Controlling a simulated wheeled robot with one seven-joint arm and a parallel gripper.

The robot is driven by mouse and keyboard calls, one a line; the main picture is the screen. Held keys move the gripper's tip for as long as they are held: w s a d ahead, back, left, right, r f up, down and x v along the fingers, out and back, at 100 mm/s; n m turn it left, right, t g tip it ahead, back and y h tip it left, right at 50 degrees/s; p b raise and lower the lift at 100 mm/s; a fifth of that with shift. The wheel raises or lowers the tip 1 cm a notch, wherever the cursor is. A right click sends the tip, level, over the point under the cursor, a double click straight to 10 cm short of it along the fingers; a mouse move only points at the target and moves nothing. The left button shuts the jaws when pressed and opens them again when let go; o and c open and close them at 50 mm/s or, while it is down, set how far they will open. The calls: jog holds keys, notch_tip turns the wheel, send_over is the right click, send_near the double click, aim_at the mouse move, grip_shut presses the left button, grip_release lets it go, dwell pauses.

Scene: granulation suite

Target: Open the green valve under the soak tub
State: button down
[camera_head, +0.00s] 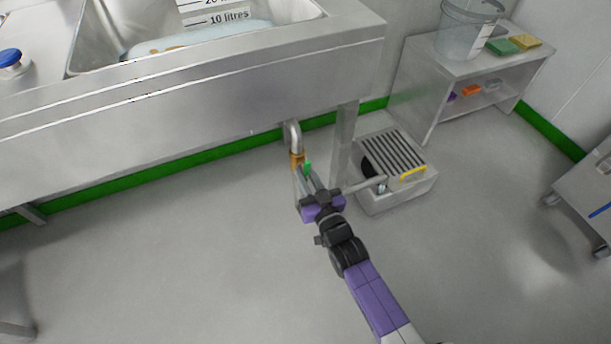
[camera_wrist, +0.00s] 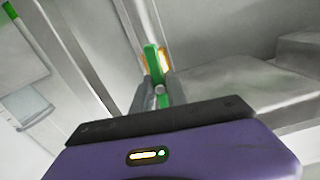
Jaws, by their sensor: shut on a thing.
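The green valve handle (camera_head: 308,167) is on the drain pipe (camera_head: 292,138) under the soak tub (camera_head: 165,50), at a brass-coloured fitting (camera_head: 297,160). My gripper (camera_head: 307,179) is at the valve in the head view, its fingers reaching up to the green handle. In the wrist view the green handle (camera_wrist: 152,62) stands between the fingertips (camera_wrist: 158,92), and my gripper is shut on it. The brass fitting shows just behind the handle. The fingers hide part of the handle's lower end.
A grated floor box (camera_head: 395,190) with a yellow handle stands right of the pipe, near a tub leg (camera_head: 342,145). A low shelf (camera_head: 425,95) holds a clear bucket (camera_head: 466,32). A trolley (camera_head: 588,195) is at the right edge.

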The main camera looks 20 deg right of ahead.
jog(key=shift+f+n, duration=0.1)
jog(key=shift+n, duration=0.4)
jog(key=c, duration=1.3)
grip_release()
jog(key=shift+s, duration=0.1)
jog(key=shift+s+p, duration=1)
jog(key=shift+s, duration=2.85)
